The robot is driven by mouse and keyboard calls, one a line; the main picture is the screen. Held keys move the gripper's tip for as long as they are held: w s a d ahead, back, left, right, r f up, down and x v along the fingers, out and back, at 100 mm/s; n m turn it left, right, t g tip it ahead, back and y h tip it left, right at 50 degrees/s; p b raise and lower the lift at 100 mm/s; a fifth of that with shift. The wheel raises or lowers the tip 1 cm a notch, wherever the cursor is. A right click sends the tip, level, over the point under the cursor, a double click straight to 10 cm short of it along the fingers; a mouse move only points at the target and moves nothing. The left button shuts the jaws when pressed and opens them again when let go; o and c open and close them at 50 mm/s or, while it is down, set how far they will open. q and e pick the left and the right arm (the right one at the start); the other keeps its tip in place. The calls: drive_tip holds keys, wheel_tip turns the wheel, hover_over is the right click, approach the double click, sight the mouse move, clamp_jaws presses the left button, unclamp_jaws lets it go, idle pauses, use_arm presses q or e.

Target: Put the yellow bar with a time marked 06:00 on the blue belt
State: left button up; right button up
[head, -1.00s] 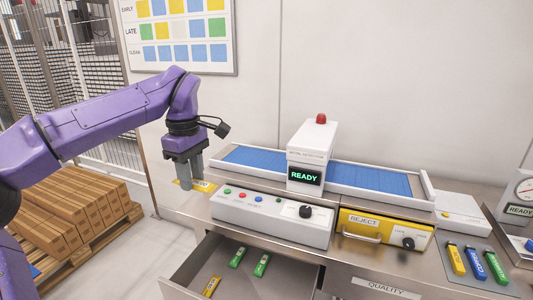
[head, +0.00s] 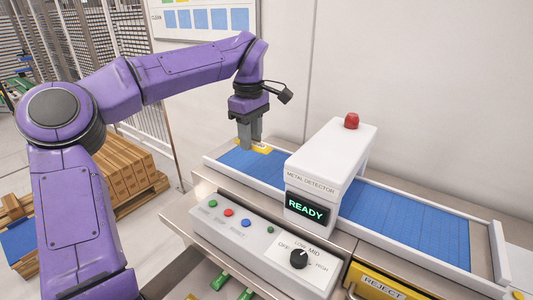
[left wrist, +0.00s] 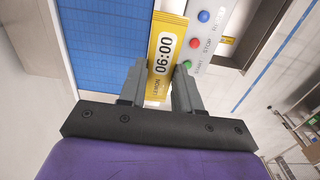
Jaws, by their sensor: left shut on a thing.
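My left gripper (head: 250,142) is shut on a yellow bar (left wrist: 165,52) with a white label reading 06:00. In the head view the yellow bar (head: 262,147) shows at the fingertips, over the left end of the blue belt (head: 400,222). In the left wrist view the blue belt (left wrist: 100,45) lies beside and below the bar. I cannot tell whether the bar touches the belt. My right gripper is not in view.
A white metal detector (head: 325,165) reading READY straddles the belt, with a red lamp on top. A white control box (head: 255,235) with buttons and a knob stands in front. A yellow reject box (head: 378,283) is at lower right. Green bars (head: 219,281) lie in the drawer below.

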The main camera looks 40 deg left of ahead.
use_arm(q)
drive_tip(key=w+a+f+p, duration=0.3)
drive_tip(key=w+a+f, duration=0.1)
drive_tip(key=w, duration=0.3)
drive_tip(key=p, duration=0.1)
hover_over(261, 161)
wheel_tip(261, 161, down, 5)
drive_tip(key=shift+s+r, duration=0.1)
wheel_tip(261, 161, down, 3)
drive_tip(key=shift+d+r, duration=0.15)
drive_tip(key=shift+f, duration=0.3)
drive_tip(key=o, duration=1)
drive_tip(key=shift+f, duration=0.1)
wheel_tip(261, 161, up, 12)
drive_tip(key=shift+r, duration=0.2)
